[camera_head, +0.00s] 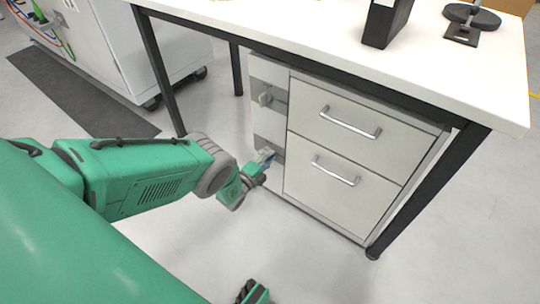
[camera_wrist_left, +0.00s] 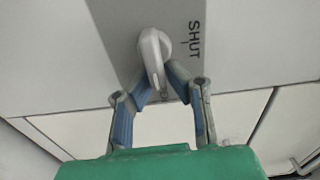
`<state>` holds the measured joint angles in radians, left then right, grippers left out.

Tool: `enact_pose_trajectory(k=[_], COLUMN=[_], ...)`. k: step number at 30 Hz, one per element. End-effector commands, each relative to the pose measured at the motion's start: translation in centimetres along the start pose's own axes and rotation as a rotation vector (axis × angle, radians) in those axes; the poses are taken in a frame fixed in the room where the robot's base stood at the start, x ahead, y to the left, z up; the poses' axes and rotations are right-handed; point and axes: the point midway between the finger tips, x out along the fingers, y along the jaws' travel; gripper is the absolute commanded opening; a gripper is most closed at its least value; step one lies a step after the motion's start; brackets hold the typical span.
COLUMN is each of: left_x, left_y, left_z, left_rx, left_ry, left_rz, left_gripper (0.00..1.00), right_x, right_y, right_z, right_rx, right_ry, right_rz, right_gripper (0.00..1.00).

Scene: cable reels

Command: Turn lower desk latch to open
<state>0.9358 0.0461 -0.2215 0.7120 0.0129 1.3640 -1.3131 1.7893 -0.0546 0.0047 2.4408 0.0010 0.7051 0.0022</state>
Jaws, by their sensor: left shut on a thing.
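The lower desk latch (camera_head: 268,152) is on the grey strip at the left side of the drawer unit, mostly hidden behind my left gripper (camera_head: 263,164). In the left wrist view the latch (camera_wrist_left: 153,52) is a pale, rounded handle on a darker grey band. The lettering SHUT (camera_wrist_left: 194,40) with a short mark stands beside it. The blue-padded fingers of my left gripper (camera_wrist_left: 163,88) are closed around the handle's lower end, one on each side. Part of my right gripper (camera_head: 254,292) shows at the bottom edge of the head view; its fingers are unclear.
A similar upper latch (camera_head: 265,98) sits above the lower one. The drawer unit (camera_head: 333,153) has two closed drawers with bar handles. It stands under a white desk (camera_head: 300,25) with dark legs. The floor (camera_head: 320,255) in front is clear.

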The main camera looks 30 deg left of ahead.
Motion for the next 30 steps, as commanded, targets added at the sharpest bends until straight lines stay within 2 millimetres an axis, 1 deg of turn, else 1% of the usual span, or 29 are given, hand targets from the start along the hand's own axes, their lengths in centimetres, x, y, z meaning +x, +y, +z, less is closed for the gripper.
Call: enact_pose_trajectory(k=[1, 9, 21, 22, 23, 30], left_x=[-0.66, -0.63, -0.64, -0.64, -0.63, -0.4], left_y=[0.63, 0.68, 0.7, 0.7, 0.69, 0.4], left_z=[1.0, 1.06, 1.07, 1.08, 1.07, 0.76], left_rx=[0.021, 0.069, 0.073, 0.072, 0.072, 0.072], left_ry=[-0.018, -0.018, -0.019, -0.019, -0.018, -0.014], left_rz=[0.017, 0.018, 0.018, 0.018, 0.018, 0.011], left_gripper=[0.0, 0.0, 0.0, 0.2, 0.31, 0.31], right_x=[0.03, 0.03, 0.02, 0.02, 0.02, 0.01], right_y=[0.0, 0.0, 0.0, 0.0, 0.0, 0.0], right_z=[0.0, 0.0, 0.0, 0.0, 0.0, 0.0], right_rx=[0.0, 0.0, 0.0, 0.0, 0.0, 0.0], right_ry=[0.0, 0.0, 0.0, 0.0, 0.0, 0.0], right_rz=[0.0, 0.0, 0.0, 0.0, 0.0, 0.0], right_gripper=[0.0, 0.0, 0.0, 0.0, 0.0, 0.0])
